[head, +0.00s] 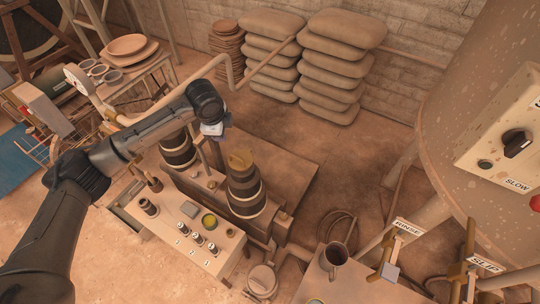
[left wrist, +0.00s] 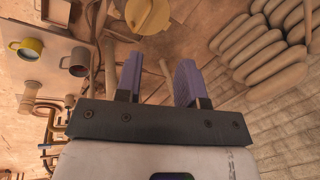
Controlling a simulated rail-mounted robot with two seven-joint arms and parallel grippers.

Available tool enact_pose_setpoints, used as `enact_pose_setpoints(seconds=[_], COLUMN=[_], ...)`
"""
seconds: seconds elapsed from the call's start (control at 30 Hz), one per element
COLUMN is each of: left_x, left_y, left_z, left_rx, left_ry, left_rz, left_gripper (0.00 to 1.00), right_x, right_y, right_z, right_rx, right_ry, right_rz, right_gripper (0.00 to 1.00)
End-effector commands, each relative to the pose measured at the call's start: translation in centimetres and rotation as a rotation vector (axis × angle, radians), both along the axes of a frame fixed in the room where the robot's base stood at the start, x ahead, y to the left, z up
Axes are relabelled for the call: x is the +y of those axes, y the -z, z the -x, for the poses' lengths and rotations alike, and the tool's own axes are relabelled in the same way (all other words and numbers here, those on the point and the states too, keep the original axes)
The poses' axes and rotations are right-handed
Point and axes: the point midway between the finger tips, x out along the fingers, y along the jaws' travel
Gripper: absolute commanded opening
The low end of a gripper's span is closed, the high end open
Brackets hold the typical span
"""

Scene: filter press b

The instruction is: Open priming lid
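A brass-yellow lid (head: 240,160) sits on top of the right one of two dark banded cylinders (head: 246,192) on the pump bench. It looks shut. A yellow round piece with a raised part, apparently this lid, shows at the top edge of the left wrist view (left wrist: 148,14). My left gripper (head: 214,130) is above and a little left of the lid, apart from it. In the left wrist view its two purple fingers (left wrist: 158,80) are spread with nothing between them. My right gripper is in neither view.
The other banded cylinder (head: 178,149) stands below my left forearm. A pale panel (head: 205,258) with several small fittings lies in front. A grey mug (head: 336,254) stands on a bench at the right. Stacked sacks (head: 335,65) stand behind; the floor before them is clear.

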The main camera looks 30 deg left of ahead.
Motion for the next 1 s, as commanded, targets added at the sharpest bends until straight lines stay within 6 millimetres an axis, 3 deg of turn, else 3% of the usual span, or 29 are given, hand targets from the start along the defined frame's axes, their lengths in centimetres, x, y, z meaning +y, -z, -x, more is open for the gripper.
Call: enact_pose_setpoints(seconds=[0.3,0.57,1.0], left_x=[-1.1,-1.2,-1.2], left_y=[0.4,1.2,8.6], left_z=[0.8,0.6,-0.8], left_rx=[0.073,0.078,0.078], left_ry=[0.326,0.433,0.433], left_rz=[0.022,-0.005,-0.006], left_gripper=[0.36,0.36,0.36], right_x=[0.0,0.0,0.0], right_y=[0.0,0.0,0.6], right_z=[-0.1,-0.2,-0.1], right_rx=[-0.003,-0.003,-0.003], right_ry=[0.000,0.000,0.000], right_rz=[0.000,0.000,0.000], right_gripper=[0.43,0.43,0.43])
